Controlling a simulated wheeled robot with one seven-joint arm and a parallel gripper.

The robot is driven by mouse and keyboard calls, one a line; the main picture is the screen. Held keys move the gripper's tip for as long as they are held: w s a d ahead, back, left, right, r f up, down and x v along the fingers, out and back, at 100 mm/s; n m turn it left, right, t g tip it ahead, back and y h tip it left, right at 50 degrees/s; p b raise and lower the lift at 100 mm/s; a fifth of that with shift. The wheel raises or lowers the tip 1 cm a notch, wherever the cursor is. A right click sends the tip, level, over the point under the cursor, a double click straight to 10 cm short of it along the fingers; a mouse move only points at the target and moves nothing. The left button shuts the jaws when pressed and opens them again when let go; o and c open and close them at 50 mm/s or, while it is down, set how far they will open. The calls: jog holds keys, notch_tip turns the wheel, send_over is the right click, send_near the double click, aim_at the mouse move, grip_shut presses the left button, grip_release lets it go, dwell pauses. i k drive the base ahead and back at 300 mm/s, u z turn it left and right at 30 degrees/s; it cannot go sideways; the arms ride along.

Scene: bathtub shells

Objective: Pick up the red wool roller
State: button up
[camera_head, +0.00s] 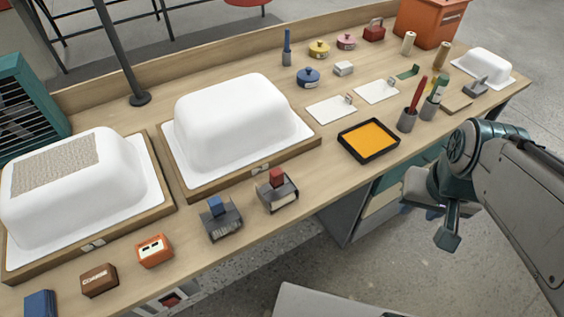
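Two items could be the red wool roller, and I cannot tell which from this view. One is a red-topped tool (277,178) on a dark grey holder near the table's front edge. The other is a red-handled tool (418,92) standing upright in a grey cup to the right. My gripper (430,217) hangs beyond the table's front edge at the right, below and apart from both. Its fingers look spread, with nothing seen between them.
A blue-topped tool (217,207) sits left of the red-topped one. Behind them are white tub shells (237,120) on wooden boards. An orange tray (368,140), a green-handled tool in a cup (433,100) and a lamp post (120,50) also stand here.

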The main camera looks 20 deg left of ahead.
aim_at(281, 190)
jog(key=k, duration=0.35)
jog(key=u, duration=1.1)
jog(key=i, duration=0.45)
jog(key=z, duration=0.05)
